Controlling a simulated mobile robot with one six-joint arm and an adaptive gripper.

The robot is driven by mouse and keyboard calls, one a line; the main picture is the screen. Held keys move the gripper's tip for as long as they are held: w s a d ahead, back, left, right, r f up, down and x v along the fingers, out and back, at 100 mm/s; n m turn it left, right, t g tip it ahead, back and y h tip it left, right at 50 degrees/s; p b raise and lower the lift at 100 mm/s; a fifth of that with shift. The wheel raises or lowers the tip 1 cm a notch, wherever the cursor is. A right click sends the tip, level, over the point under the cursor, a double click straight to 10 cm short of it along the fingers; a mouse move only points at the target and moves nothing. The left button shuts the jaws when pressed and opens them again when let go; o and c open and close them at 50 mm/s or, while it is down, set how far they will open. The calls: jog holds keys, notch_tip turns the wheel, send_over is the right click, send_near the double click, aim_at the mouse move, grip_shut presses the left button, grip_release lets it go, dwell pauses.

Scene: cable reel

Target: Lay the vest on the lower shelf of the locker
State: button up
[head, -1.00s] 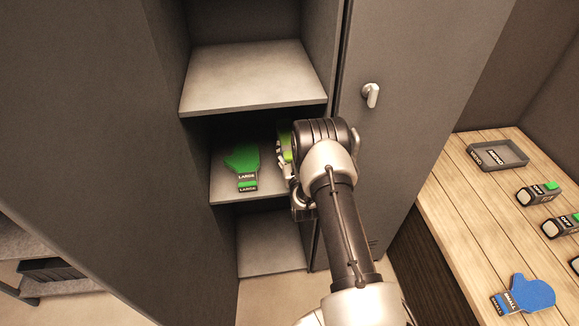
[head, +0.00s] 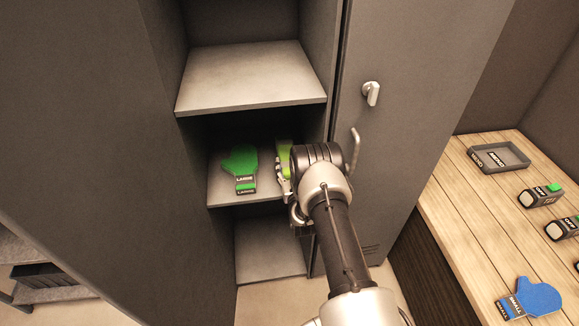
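The open locker has an upper shelf (head: 250,78) and a lower shelf (head: 222,193). A bright yellow-green piece (head: 284,149), which looks like the vest, shows at the right part of the lower shelf. My arm hides most of it, and I cannot tell whether it lies flat on the shelf. My gripper (head: 284,186) is at the shelf's right front, beside the yellow-green piece. Its fingers are mostly hidden by my wrist, so their opening and any hold do not show.
A green glove marked LARGE (head: 240,164) lies on the lower shelf, left of my gripper. The locker door handle (head: 371,93) is to the right. A wooden bench (head: 470,225) holds a grey tray (head: 498,157), several boxy devices (head: 540,195) and a blue glove (head: 538,297).

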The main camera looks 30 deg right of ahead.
jog(key=o, duration=0.5)
jog(key=shift+s+r+p, duration=0.1)
jog(key=shift+r+p, duration=0.1)
jog(key=shift+p, duration=0.2)
jog(key=p+v, duration=0.2)
jog(key=v, duration=1)
jog(key=shift+p, duration=0.35)
jog(key=shift+f, duration=0.1)
